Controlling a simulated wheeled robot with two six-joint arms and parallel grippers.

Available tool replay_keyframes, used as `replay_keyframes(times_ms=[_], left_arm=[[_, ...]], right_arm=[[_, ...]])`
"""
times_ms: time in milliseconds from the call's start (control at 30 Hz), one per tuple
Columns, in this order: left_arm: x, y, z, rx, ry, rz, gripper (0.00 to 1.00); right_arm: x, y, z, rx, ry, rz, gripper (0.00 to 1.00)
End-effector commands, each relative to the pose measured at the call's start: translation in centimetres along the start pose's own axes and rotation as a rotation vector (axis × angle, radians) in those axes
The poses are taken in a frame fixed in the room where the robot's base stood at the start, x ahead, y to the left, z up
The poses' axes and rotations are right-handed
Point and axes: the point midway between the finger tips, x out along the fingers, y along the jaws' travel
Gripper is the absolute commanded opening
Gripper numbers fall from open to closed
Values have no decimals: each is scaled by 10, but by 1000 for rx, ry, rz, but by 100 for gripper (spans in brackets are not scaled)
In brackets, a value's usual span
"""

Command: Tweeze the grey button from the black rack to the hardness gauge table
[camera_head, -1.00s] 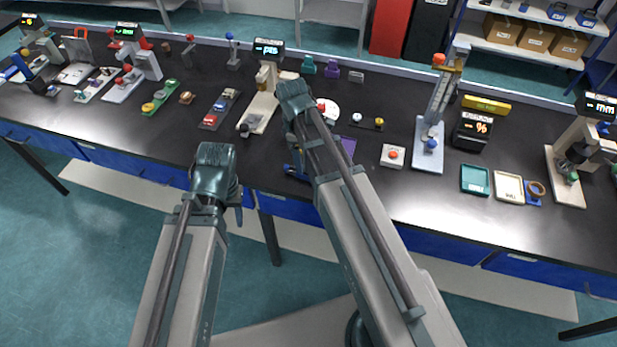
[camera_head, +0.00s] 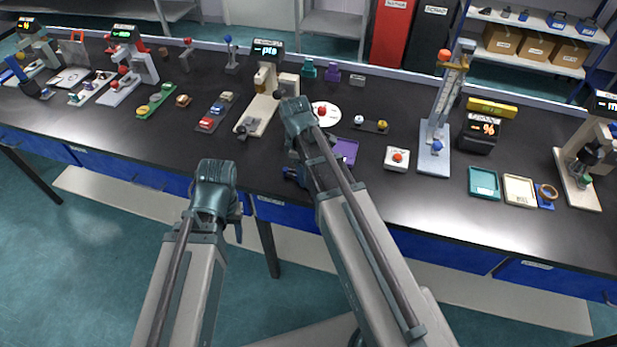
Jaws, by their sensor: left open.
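The black rack (camera_head: 371,127) lies flat at the table's middle, right of my right arm. It holds a pale grey button (camera_head: 359,120) and a yellow one (camera_head: 382,125). The hardness gauge (camera_head: 262,95), a cream stand with a "pts" display, stands left of my right gripper; its small table is too small to make out. My left gripper (camera_head: 238,217) is open and empty in front of the table's front edge, far from the rack.
A purple tray (camera_head: 345,150), a white disc with a red knob (camera_head: 323,112) and a white box with a red button (camera_head: 397,158) are near the rack. Free tabletop lies left of my right arm.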

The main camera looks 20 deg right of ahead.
Motion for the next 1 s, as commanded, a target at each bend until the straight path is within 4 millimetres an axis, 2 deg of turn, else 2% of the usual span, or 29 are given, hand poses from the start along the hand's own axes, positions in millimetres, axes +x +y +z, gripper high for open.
replay_keyframes(times_ms=[100, 367, 1000], left_arm=[[0, 0, 0, 0, 0, 0, 50], [-4, 0, 0, 0, 0, 0, 50], [-93, -9, 5, 0, 0, 0, 50]], right_arm=[[0, 0, 0, 0, 0, 0, 34], [-4, 0, 0, 0, 0, 0, 34], [-93, 0, 9, 0, 0, 0, 34]])
